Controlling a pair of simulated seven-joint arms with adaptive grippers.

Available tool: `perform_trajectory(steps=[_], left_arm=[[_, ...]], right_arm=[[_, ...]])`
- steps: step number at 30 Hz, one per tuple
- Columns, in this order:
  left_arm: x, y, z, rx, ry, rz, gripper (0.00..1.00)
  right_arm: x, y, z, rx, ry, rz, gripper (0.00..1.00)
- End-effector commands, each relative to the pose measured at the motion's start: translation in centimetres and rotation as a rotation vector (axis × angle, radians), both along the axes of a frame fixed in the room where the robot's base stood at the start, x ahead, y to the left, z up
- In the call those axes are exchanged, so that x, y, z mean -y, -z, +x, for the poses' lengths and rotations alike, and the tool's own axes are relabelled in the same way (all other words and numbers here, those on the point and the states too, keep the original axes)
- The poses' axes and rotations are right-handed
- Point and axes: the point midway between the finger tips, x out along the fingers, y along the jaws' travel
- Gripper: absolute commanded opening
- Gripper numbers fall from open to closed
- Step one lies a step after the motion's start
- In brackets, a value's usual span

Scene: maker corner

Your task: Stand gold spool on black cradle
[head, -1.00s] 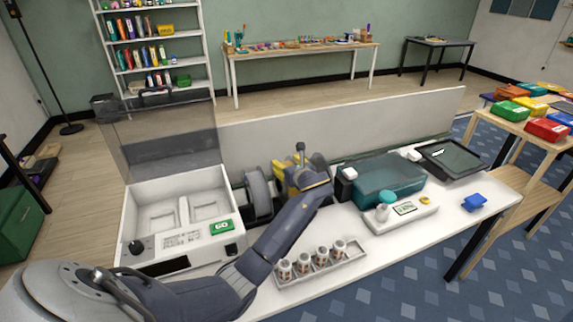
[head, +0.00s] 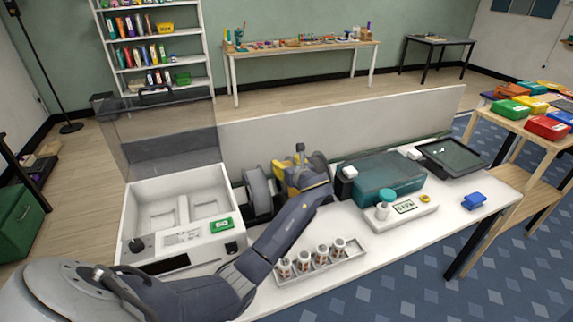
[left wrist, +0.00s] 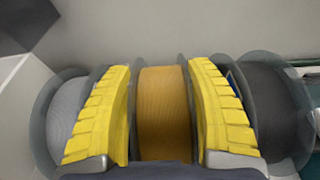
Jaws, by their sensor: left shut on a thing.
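The gold spool (left wrist: 163,110) stands on edge between the two yellow finger pads of my left gripper (left wrist: 165,120), which is shut on it. In the head view my left gripper (head: 292,178) is low behind the arm at the back of the white bench, and it hides most of the gold spool. I cannot tell whether the spool touches what is under it. The black cradle is not clearly visible; dark parts show low beside the grey spool. My right gripper is not in view.
A light grey spool (left wrist: 68,112) stands close on the left of the gripper, and a dark spool (left wrist: 272,105) close on the right. A white machine (head: 180,225), a teal-lidded box (head: 390,178) and a tray of cans (head: 335,262) stand around. A low panel is behind.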

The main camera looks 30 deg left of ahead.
Motion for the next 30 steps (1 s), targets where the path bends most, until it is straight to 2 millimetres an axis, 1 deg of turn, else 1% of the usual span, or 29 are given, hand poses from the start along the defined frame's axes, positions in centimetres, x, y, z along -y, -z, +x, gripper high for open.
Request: perform_trajectory(steps=[3,4,10,11,15,16,20,26,30], left_arm=[[0.0,-0.3,0.0,0.005,-0.001,0.002,0.08],[0.0,-0.3,0.0,0.005,-0.001,0.002,0.58],[0.0,-0.2,0.0,0.003,-0.001,0.001,0.81],[0.0,-0.1,0.0,0.003,-0.001,0.0,0.82],[0.0,-0.1,0.0,0.001,0.0,0.0,0.82],[0.0,0.2,0.0,-0.003,0.001,-0.001,0.82],[0.3,0.1,-0.2,-0.002,0.0,-0.001,0.82],[2.1,-0.7,-1.5,0.001,0.0,-0.003,0.82],[4.0,-1.4,-2.9,0.001,0.001,-0.002,0.82]], right_arm=[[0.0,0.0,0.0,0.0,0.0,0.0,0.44],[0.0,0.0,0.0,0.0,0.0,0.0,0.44],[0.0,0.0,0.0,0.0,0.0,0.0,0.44],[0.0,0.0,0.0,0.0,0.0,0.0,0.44],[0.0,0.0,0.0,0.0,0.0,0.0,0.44],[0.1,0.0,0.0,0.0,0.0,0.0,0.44],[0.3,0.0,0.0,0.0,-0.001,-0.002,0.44],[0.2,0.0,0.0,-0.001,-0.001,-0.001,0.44],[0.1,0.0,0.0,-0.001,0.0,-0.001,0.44]])
